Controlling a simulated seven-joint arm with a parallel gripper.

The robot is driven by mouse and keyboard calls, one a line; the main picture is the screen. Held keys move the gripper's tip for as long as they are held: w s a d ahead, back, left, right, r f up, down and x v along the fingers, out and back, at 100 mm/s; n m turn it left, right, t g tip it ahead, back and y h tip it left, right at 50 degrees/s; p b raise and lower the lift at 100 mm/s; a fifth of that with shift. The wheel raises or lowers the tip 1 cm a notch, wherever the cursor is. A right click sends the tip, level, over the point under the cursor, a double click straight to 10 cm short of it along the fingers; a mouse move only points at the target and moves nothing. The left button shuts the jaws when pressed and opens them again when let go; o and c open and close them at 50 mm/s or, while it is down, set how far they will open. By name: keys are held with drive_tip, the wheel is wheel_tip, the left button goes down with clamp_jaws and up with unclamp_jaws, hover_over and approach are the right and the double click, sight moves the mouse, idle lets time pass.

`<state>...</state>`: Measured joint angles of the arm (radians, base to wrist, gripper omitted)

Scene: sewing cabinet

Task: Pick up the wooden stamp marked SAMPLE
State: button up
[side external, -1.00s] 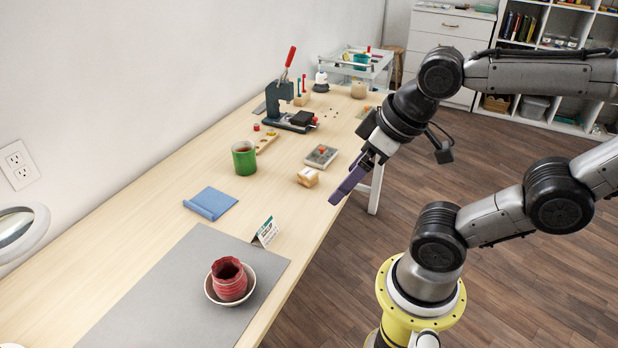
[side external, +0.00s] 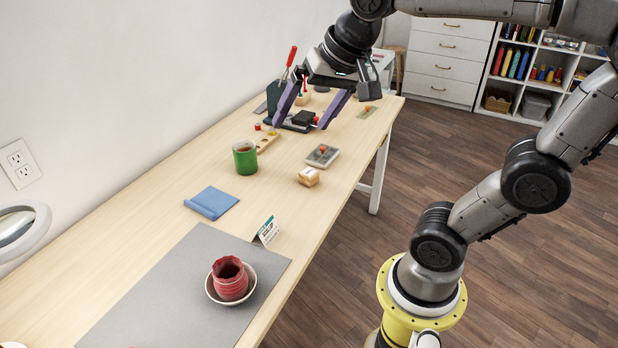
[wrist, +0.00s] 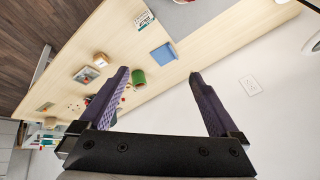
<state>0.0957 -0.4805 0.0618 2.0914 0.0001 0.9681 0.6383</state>
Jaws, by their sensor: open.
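A small pale wooden block (side external: 308,177) lies on the table near its right edge in the side view. It looks like the wooden stamp, but I cannot read any SAMPLE marking on it. It also shows in the wrist view as a small wooden piece (wrist: 101,59), left of the fingers. My gripper (side external: 300,126) is open and empty, with its two purple fingers spread and pointing down above the far part of the table. In the wrist view, the finger gap (wrist: 159,73) holds nothing; the block is outside it.
A green mug (side external: 245,158), a grey tray with a red-orange knob (side external: 322,155) and a blue cloth (side external: 211,202) are near the block. A standing card (side external: 267,230) and a red cup in a bowl (side external: 230,280) are nearer.

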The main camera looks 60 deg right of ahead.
drive_tip(key=w+d+f+m+g, duration=0.1)
drive_tip(key=w+d+m+g, duration=0.1)
drive_tip(key=w+d+m, duration=0.6)
drive_tip(key=m+g, duration=0.4)
hover_over(307, 173)
wheel_tip(307, 173, down, 23)
drive_tip(key=shift+y, duration=0.3)
wheel_tip(307, 173, down, 13)
drive_tip(key=shift+d+r, duration=0.1)
drive_tip(key=c, duration=1.5)
drive_tip(key=shift+o, duration=0.2)
